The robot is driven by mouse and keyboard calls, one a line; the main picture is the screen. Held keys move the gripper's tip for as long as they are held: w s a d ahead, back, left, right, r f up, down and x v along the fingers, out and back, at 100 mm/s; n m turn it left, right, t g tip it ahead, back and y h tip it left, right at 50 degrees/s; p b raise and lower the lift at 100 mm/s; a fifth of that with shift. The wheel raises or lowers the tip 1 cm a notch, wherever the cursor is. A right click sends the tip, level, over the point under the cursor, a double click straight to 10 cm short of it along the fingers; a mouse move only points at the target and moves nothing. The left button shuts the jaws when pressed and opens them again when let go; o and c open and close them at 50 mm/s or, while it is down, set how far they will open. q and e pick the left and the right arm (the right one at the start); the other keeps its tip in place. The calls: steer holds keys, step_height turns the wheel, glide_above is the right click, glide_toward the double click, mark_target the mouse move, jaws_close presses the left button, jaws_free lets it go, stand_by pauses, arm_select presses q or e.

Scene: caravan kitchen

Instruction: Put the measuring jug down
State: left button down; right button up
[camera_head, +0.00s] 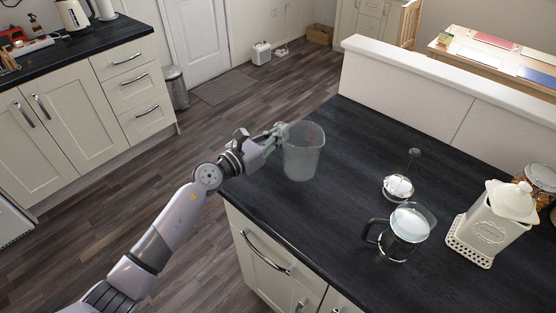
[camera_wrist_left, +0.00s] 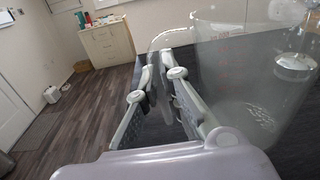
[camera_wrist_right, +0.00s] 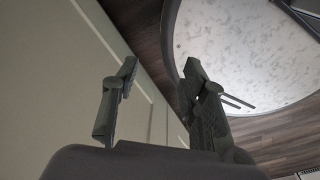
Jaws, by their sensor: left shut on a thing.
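The clear measuring jug (camera_head: 303,152) is upright at the left end of the black worktop (camera_head: 345,200). I cannot tell whether its base touches the worktop. My left gripper (camera_head: 275,135) is shut on the jug's handle at its left side. In the left wrist view the jug (camera_wrist_left: 240,75) fills the right, with red markings on its wall, and the gripper's fingers (camera_wrist_left: 160,92) close around the handle. My right gripper (camera_wrist_right: 155,105) is open and empty in the right wrist view, beside a pale cupboard front; it is not in the head view.
A glass coffee pot (camera_head: 402,235) with a dark handle, its plunger lid (camera_head: 397,187) and a white canister (camera_head: 492,222) stand to the right of the jug. A low white wall (camera_head: 400,90) bounds the worktop's back. The worktop's middle, right of the jug, is clear.

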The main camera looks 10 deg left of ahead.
arm_select(q)
step_height(320, 180, down, 3)
steer(key=shift+b, duration=0.45)
step_height(320, 180, down, 3)
steer(key=shift+f+b, duration=0.15)
steer(key=shift+b, duration=0.65)
steer(key=shift+f, duration=0.1)
arm_select(e)
steer(key=f, duration=0.1)
steer(key=a+f, duration=0.1)
steer(key=f, duration=0.1)
steer(key=shift+w+f, duration=0.1)
steer(key=shift+w, duration=0.1)
steer(key=shift+d, duration=0.15)
steer(key=shift+d, duration=0.1)
arm_select(q)
steer(key=shift+f, duration=0.15)
steer(key=c, duration=1.8)
jaws_free()
steer(key=shift+o, duration=0.2)
arm_select(e)
steer(key=shift+f, duration=0.1)
